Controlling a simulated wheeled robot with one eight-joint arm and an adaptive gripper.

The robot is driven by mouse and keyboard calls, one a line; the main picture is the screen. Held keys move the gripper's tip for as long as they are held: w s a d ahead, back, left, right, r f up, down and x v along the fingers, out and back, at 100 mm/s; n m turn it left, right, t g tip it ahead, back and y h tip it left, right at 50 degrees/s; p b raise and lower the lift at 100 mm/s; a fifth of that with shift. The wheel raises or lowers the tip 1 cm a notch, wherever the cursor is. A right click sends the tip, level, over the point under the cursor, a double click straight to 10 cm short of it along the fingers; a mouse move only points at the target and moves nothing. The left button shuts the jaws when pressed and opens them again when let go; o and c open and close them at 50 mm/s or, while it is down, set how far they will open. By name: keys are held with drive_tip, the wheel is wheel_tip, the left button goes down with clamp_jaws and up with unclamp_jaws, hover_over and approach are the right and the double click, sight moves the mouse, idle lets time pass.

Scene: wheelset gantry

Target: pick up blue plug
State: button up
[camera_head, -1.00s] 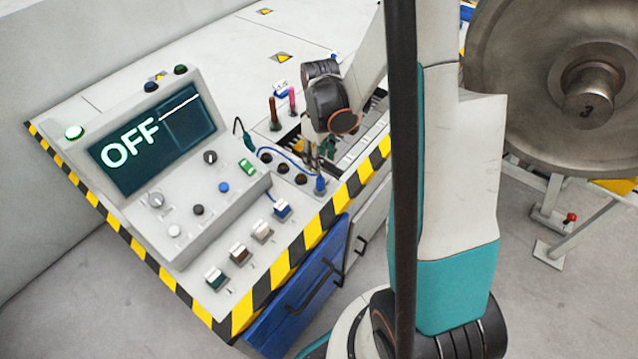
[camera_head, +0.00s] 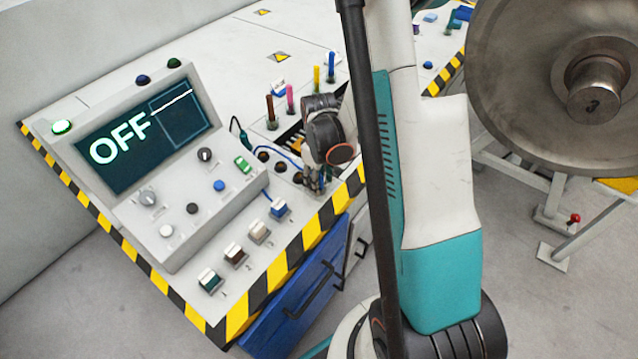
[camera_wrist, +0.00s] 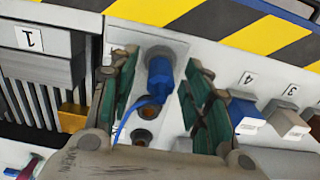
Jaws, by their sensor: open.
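The blue plug (camera_wrist: 159,80) stands in a socket on the console in the wrist view, with a thin blue cable (camera_wrist: 128,118) running from it. My gripper (camera_wrist: 163,72) is open. Its two green-padded fingers are on either side of the plug, with a visible gap to each side. In the head view my gripper (camera_head: 316,180) is down at the console's striped front edge and hides the plug; part of the blue cable (camera_head: 282,152) shows to its left.
Empty dark sockets (camera_head: 280,167) lie beside the gripper. Blue switch 4 (camera_wrist: 244,114) is close to the right finger. A grey block labelled 1 (camera_wrist: 38,50) is to the left. Several coloured upright handles (camera_head: 290,98) stand behind the gripper. A control panel (camera_head: 190,205) reads OFF.

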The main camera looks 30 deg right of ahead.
clamp_jaws()
drive_tip(key=shift+r, duration=0.15)
